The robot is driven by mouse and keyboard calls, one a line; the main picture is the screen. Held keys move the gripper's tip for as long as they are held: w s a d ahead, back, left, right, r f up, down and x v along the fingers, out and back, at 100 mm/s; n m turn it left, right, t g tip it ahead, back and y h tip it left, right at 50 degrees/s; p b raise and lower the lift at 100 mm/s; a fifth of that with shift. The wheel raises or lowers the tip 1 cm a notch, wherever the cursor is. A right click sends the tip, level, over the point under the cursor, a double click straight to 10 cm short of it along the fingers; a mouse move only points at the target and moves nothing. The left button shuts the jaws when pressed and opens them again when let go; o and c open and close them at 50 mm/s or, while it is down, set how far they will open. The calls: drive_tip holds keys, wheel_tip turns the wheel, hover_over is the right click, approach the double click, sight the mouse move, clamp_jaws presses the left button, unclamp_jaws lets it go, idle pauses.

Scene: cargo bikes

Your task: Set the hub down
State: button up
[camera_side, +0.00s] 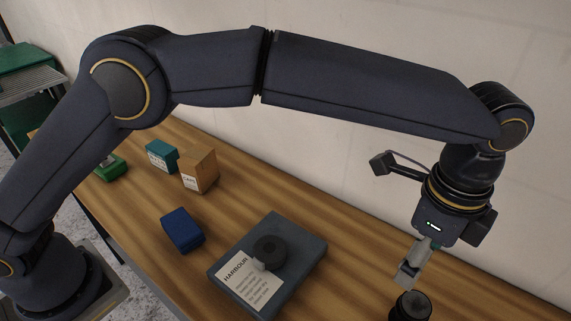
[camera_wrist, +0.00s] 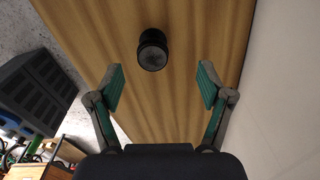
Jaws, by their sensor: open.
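A black round part that looks like the hub (camera_side: 410,307) stands upright on the wooden table at the bottom right of the side view, partly cut by the picture's edge. In the wrist view the hub (camera_wrist: 152,50) is on bare wood, beyond the fingertips and between their lines. My gripper (camera_side: 408,274) is just above it in the side view. In the wrist view my gripper (camera_wrist: 160,85) has its two green-padded fingers wide apart with nothing between them. The hub appears apart from the fingers.
A grey slab (camera_side: 299,232) with a HARBOUR label carries a dark ring (camera_side: 270,250). A blue block (camera_side: 182,231), a cardboard box (camera_side: 199,171), a teal box (camera_side: 161,155) and a green item (camera_side: 111,168) stand farther left. A pale wall (camera_side: 390,60) runs behind the table.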

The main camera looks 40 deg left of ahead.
drive_tip(key=w+a+r+n+t, duration=0.1)
drive_tip(key=a+r+n, duration=0.4)
drive_tip(key=a, duration=0.7)
drive_tip(key=a+r+n+t, duration=0.1)
drive_tip(key=a+r+n, duration=0.2)
drive_tip(key=a+r, duration=0.7)
drive_tip(key=s+a+f+n+t, duration=0.1)
drive_tip(key=s+a+f+n, duration=0.2)
drive_tip(key=s+a+n, duration=0.3)
drive_tip(key=s+a+f+n+t, duration=0.2)
drive_tip(key=s+a+n, duration=0.3)
drive_tip(key=s+a, duration=0.4)
drive_tip(key=a+f, duration=0.1)
drive_tip(key=a, duration=0.5)
drive_tip(key=shift+s+a+f+n, duration=0.2)
drive_tip(key=shift+s+f+n, duration=0.05)
drive_tip(key=shift+f+n, duration=0.15)
